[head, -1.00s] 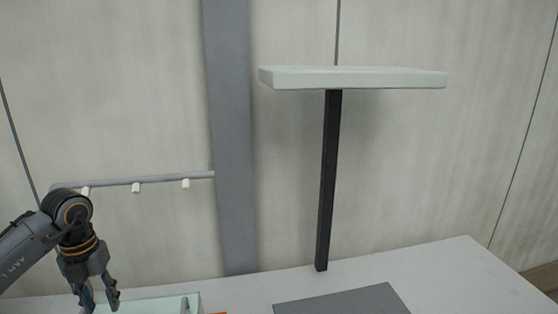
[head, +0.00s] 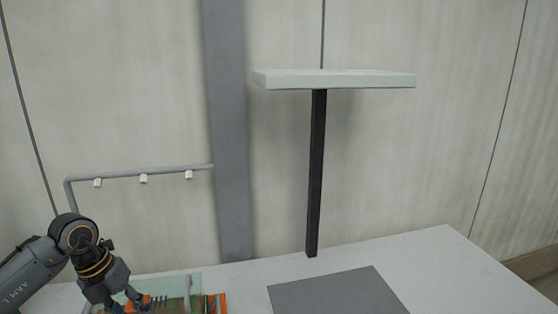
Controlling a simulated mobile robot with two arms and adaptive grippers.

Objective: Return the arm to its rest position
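My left arm comes in from the lower left, and its gripper (head: 122,306) points down at the bottom edge of the head view. The gripper is over the near-left part of the table, beside a pale green tray or panel (head: 170,284) with orange and green parts by it. The fingertips are partly cut off by the frame edge and overlap those parts, so I cannot tell whether they hold anything. My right gripper is not in view.
A pale shelf (head: 335,79) stands on a black post (head: 316,175) at the table's back. A grey mat (head: 335,292) lies on the white table (head: 440,265). A grey pipe with white nozzles (head: 140,175) runs along the wall by a grey column (head: 229,130). The table's right side is clear.

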